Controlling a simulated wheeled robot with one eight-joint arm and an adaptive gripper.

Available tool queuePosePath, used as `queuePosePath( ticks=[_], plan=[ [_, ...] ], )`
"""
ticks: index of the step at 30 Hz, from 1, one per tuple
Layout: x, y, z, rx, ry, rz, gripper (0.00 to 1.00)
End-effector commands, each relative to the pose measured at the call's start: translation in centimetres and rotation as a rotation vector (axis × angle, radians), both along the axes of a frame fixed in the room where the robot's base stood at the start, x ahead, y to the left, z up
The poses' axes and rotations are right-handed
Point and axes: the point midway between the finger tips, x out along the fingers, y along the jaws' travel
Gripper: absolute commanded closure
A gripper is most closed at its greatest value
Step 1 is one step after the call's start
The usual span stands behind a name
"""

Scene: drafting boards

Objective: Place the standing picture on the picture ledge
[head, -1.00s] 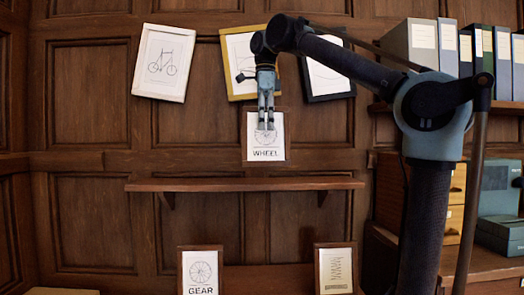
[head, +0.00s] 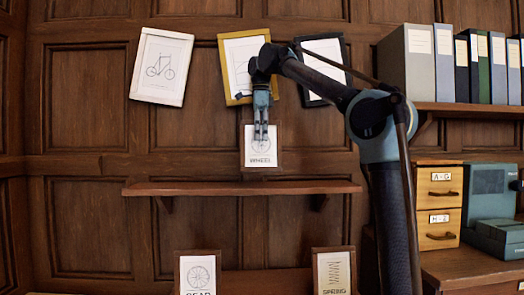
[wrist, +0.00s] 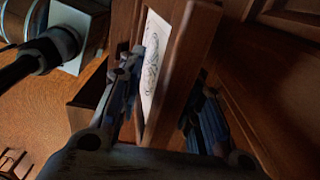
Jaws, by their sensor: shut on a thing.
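A small picture in a brown wooden frame, with a wheel drawing and the label WHEEL (head: 261,160), is upright in front of the panelled wall. My gripper (head: 261,136) points down and is shut on its upper part. In the wrist view the frame (wrist: 182,70) sits between my two fingers (wrist: 165,95), drawing seen at a steep angle. The picture ledge (head: 200,188) is a brown wooden shelf just below the picture. In the head view, the picture's lower edge appears slightly above the ledge; I cannot tell the depth between them.
A white-framed bicycle picture (head: 162,66), a gold-framed one (head: 232,60) and a black-framed one (head: 322,68) hang tilted above. Framed gear (head: 197,274) and spring (head: 334,274) pictures stand below. Binders (head: 408,65) and drawers (head: 438,208) are at right. The ledge is bare.

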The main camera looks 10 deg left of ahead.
Motion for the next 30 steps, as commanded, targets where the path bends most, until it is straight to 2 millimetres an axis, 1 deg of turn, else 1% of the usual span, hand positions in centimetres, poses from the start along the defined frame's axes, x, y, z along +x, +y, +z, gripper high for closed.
queuePosePath(
  ticks=[3,11,17,18,20,28,29,30],
  plan=[
    [0.0,0.0,-1.0,0.0,0.0,0.0,1.0],
    [0.0,0.0,-2.2,0.0,0.0,-0.001,1.0],
    [0.0,0.0,-4.6,0.0,0.0,-0.001,1.0],
    [0.2,0.1,-4.9,0.0,0.0,-0.001,1.0],
    [0.4,0.1,-5.2,0.0,0.0,-0.001,1.0],
    [0.4,0.1,-5.2,0.0,0.0,-0.001,1.0],
    [0.4,0.1,-5.3,0.0,0.0,-0.001,0.66],
    [0.4,0.1,-5.3,0.0,0.0,-0.001,0.57]
  ],
)
